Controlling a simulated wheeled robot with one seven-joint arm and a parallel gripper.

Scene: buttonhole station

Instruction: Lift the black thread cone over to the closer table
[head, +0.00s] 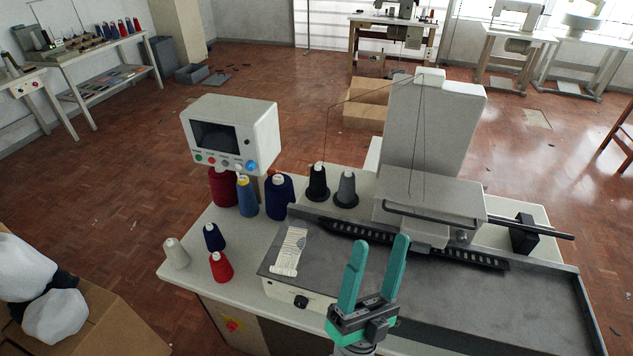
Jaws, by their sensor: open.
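The black thread cone (318,184) stands upright at the back of the near white table (185,279), beside a grey cone (346,190) on its right. A dark thread runs up from the black cone's top towards the machine. My gripper (376,254), with green fingers, is open and empty over the front of the machine's grey bed, in front of and to the right of the black cone. Further tables stand at the back, including a white one (95,42) at the left with more cones.
Red, blue and navy cones (248,196) stand left of the black cone under a control box (231,134). Smaller white, navy and red cones (220,267) stand at the table's left front. The sewing machine (432,130) rises on the right. A cardboard box (90,320) stands at lower left. Open floor lies behind.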

